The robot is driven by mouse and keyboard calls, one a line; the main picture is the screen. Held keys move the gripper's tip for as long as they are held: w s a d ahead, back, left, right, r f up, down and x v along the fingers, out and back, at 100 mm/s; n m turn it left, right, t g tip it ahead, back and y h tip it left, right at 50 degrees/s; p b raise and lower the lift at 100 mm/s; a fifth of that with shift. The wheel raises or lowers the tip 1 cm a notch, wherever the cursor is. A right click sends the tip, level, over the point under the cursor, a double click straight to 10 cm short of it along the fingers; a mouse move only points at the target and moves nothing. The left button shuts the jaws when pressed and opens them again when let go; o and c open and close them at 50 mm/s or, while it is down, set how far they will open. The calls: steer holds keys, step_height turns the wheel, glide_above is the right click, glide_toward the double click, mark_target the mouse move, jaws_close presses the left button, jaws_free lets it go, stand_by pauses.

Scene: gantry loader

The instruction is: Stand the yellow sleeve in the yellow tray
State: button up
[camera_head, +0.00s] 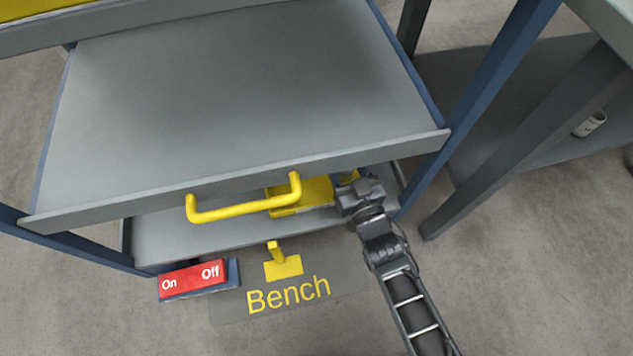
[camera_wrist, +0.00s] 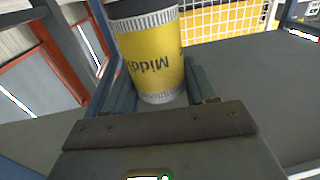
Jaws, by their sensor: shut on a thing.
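The yellow sleeve (camera_wrist: 150,58) shows in the wrist view, with silvery ribbed bands, a dark top and lettering that starts "Midd". My gripper (camera_wrist: 160,88) is shut on it, one finger on each side. In the head view my gripper (camera_head: 350,188) reaches in under the front of the grey drawer, at the right end of the lower shelf. A yellow tray (camera_head: 315,192) lies on that shelf just left of my gripper, partly hidden by the drawer and its handle. A small yellow patch beside my gripper may be the sleeve; I cannot tell whether it touches the tray.
The grey drawer (camera_head: 235,90) with a yellow handle (camera_head: 240,207) hangs above the lower shelf (camera_head: 180,235). A blue post (camera_head: 470,100) stands close to the right of my arm. A red On/Off box (camera_head: 192,280) and a Bench floor sign (camera_head: 288,295) are in front.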

steer(key=shift+s+a+f+b, duration=0.1)
steer(key=shift+a+f+b, duration=0.55)
steer(key=shift+a+f, duration=0.45)
steer(key=shift+s+a+f+b, duration=0.1)
steer(key=shift+a+f+b, duration=0.65)
steer(key=shift+f, duration=0.6)
steer(key=shift+s+a+f+b, duration=0.1)
steer(key=shift+a+f+b, duration=0.4)
steer(key=shift+a+f, duration=0.65)
steer(key=shift+f, duration=0.15)
steer(key=shift+f, duration=0.15)
steer(key=o, duration=1.4)
steer(key=shift+d, duration=0.1)
steer(key=shift+c, duration=0.2)
steer(key=shift+r, duration=0.3)
steer(key=p+v, duration=0.3)
steer(key=v, duration=0.9)
steer(key=shift+f, duration=0.15)
